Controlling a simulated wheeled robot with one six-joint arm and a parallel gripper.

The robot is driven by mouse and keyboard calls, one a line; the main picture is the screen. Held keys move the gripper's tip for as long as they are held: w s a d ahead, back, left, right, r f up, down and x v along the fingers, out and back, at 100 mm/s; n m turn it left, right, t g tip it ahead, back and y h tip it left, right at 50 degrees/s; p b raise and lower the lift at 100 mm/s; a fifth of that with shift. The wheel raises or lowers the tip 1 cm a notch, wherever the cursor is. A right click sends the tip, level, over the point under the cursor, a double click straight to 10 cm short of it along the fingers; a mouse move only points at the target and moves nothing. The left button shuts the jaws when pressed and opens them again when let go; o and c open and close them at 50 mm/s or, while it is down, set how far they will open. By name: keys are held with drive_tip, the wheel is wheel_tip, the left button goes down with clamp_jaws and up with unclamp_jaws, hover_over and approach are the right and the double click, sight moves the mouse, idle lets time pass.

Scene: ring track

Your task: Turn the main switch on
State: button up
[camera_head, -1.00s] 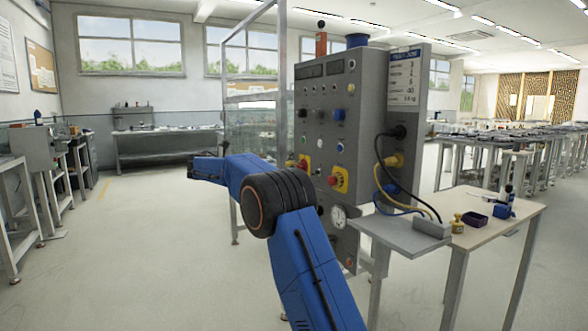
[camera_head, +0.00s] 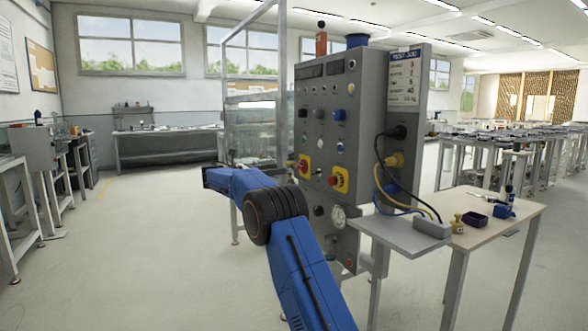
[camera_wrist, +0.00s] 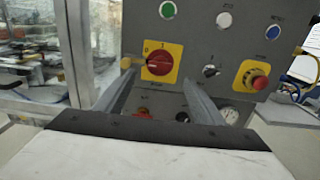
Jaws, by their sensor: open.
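The main switch is a red rotary knob on a yellow plate (camera_wrist: 160,62) on the grey panel. In the wrist view it sits just beyond the fingertips. Its handle looks roughly level, with small marks above it that are hard to read. It also shows in the head view (camera_head: 304,166), low on the panel's left side. My gripper (camera_wrist: 158,78) is open, its two fingers pointing at the panel to either side of the knob's lower part, with nothing held. Whether the fingertips touch the panel cannot be told.
A red mushroom button on yellow (camera_wrist: 256,80) and a black selector (camera_wrist: 210,71) sit right of the switch. Green, white and blue buttons are above. A clear guard (camera_head: 250,110) stands left of the panel.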

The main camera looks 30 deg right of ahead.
sight(298, 166)
drive_tip(key=d, duration=0.9)
drive_tip(key=shift+w+d, duration=0.15)
drive_tip(key=shift+c, duration=0.5)
drive_tip(key=c, duration=0.9)
